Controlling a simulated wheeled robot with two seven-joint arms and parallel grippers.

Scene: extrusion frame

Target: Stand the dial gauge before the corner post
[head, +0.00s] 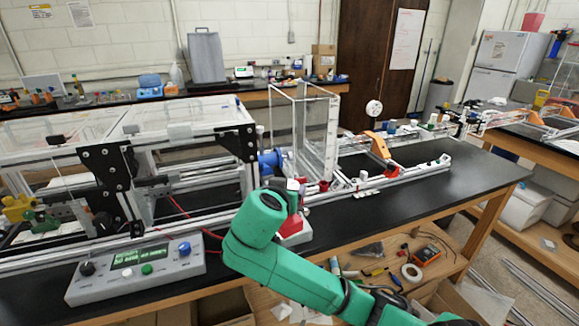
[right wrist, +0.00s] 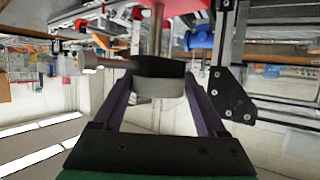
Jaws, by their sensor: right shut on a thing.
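The dial gauge (head: 292,229) shows in the head view as a red and pale block, partly hidden behind my right arm. In the right wrist view its grey round body (right wrist: 158,88) sits between the fingers, with a metal stem running to a red part at the top edge. My right gripper (head: 292,187) is shut on it, near the bench's front edge. I cannot tell whether its base touches the bench. The corner post (head: 248,172), an aluminium upright with a black bracket, stands left of and behind the gauge. It also shows in the right wrist view (right wrist: 226,60). My left gripper is not in view.
A grey control box (head: 136,270) with a green display sits at the front left. A clear-walled enclosure (head: 305,130) and a rail with an orange bracket (head: 377,146) stand behind. The black bench (head: 400,205) is clear right of the gauge. Tools lie on the lower shelf.

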